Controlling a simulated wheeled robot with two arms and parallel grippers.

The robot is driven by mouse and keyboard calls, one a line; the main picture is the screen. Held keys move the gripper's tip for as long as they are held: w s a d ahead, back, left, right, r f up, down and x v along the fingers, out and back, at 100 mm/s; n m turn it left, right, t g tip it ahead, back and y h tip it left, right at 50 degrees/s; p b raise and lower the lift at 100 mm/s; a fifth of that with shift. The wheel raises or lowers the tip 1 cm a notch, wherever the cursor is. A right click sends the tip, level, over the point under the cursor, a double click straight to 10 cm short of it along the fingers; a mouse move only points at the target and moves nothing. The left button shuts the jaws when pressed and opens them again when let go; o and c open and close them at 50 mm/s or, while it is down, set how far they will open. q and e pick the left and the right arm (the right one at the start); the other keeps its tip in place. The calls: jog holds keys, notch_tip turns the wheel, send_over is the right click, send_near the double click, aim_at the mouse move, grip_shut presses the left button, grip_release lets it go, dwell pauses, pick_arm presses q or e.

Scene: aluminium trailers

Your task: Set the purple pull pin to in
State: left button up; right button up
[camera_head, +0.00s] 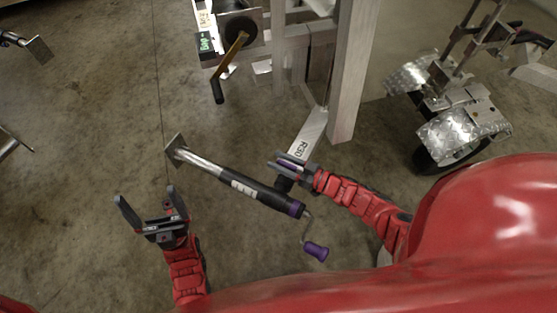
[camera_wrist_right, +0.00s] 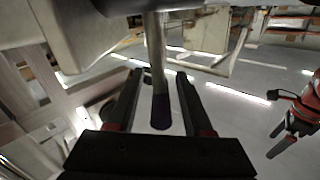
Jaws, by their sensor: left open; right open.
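A metal rod with a dark purple end (camera_wrist_right: 160,110), which looks like the purple pull pin, hangs between the fingers of my right gripper (camera_wrist_right: 158,95) in the right wrist view. The fingers stand apart on either side of it, and I see no clear contact. In the head view my right gripper (camera_head: 284,168) is open beside the trailer tongue (camera_head: 308,135) marked R30, with a little purple showing at its fingers. The gripper mostly hides the pin there. My left gripper (camera_head: 148,203) is open and empty above the floor.
A trailer jack (camera_head: 235,180) with a purple crank grip (camera_head: 316,251) lies across the middle, close to my right gripper. A wheel with a tread-plate fender (camera_head: 455,135) is at the right. Another crank handle (camera_head: 230,65) is at the top.

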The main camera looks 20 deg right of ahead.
jog(key=shift+w+a, duration=0.15)
jog(key=shift+a, duration=0.05)
grip_shut()
dwell(1.4)
